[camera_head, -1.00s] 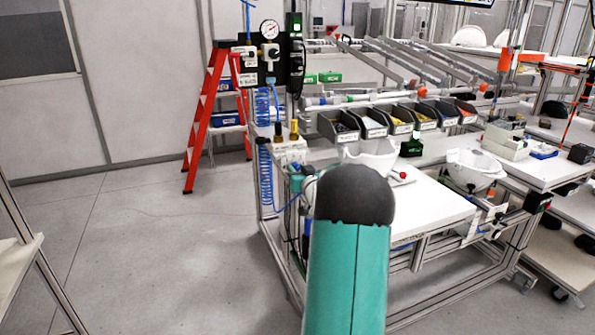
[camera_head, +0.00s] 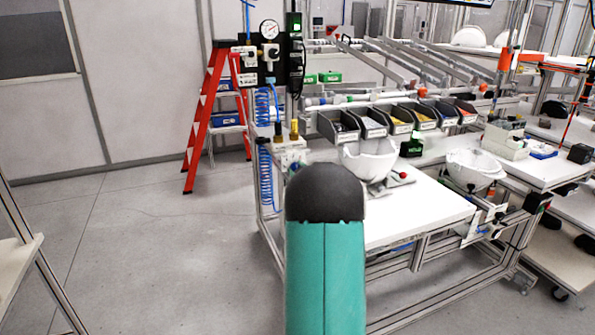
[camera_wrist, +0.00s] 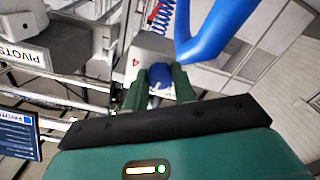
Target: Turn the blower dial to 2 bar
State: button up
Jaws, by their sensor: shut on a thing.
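In the wrist view, a round blue dial (camera_wrist: 159,76) with a small pale mark sits on a light grey box (camera_wrist: 142,58). My gripper (camera_wrist: 160,84) has its two dark green fingers on either side of the dial and is shut on it. The mark's scale cannot be read. In the head view, my teal arm with its dark rounded joint hides the gripper and the dial. A round white pressure gauge (camera_head: 269,29) stands on the black panel at the back; its reading is too small to tell.
A thick blue tube (camera_wrist: 209,37) passes close to the right finger. A bin labelled PIVOTS (camera_wrist: 28,52) and a metal rail lie to the left. In the head view, a white helmet shell (camera_head: 369,160) sits on the bench (camera_head: 420,210); a red ladder (camera_head: 203,125) stands behind.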

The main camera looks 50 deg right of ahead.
jog(key=shift+n, duration=0.6)
jog(key=o, duration=1)
jog(key=shift+s, duration=0.1)
jog(key=v, duration=1.3)
jog(key=shift+s+a, duration=0.2)
jog(key=shift+s, duration=0.1)
